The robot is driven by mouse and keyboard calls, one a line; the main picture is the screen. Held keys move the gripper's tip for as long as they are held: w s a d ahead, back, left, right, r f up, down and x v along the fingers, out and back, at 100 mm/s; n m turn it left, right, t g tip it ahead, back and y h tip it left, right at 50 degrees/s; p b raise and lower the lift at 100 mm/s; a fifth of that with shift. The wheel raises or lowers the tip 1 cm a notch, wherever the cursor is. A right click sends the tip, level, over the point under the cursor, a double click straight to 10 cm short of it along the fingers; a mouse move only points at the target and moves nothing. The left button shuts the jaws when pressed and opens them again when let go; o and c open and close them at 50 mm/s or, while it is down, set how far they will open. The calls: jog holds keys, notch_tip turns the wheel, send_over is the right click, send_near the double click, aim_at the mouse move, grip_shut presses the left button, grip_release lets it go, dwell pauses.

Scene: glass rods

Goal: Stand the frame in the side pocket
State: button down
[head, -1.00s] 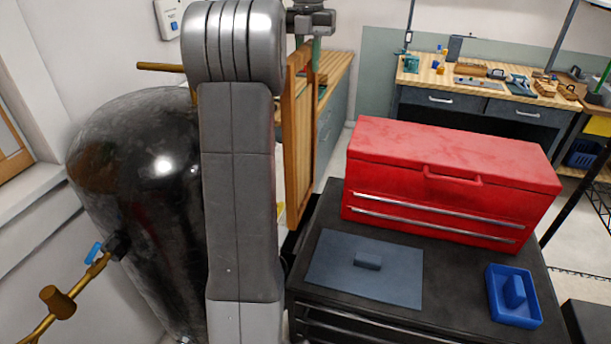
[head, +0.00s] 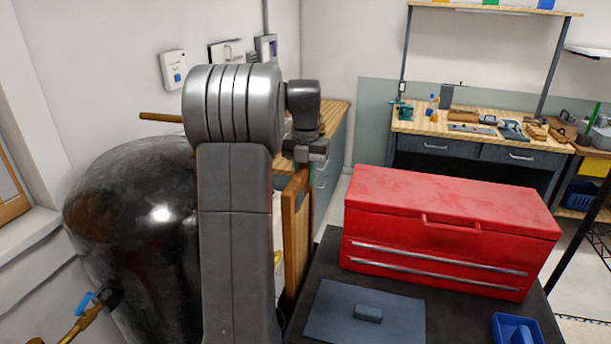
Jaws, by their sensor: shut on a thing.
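A wooden frame (head: 292,232) hangs upright, seen nearly edge-on, just left of the black cart (head: 328,262). My gripper (head: 308,165) is at the top of the frame and is shut on it. The frame's lower end is low beside the cart's left side, partly behind my arm and the cart edge. The side pocket cannot be made out; the space at the frame's foot is hidden, so I cannot tell whether the frame is in it or resting on anything.
A red toolbox (head: 450,228), a blue-grey panel with a raised block (head: 345,325) and a blue tray (head: 500,328) are on the cart. A large black tank (head: 130,215) stands left of my arm. Workbenches (head: 465,130) stand at the back.

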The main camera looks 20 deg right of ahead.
jog(key=shift+f, duration=0.1)
jog(key=c, duration=1.3)
grip_release()
jog(key=shift+o, duration=0.2)
notch_tip(320, 180, up, 12)
jog(key=shift+r, duration=0.1)
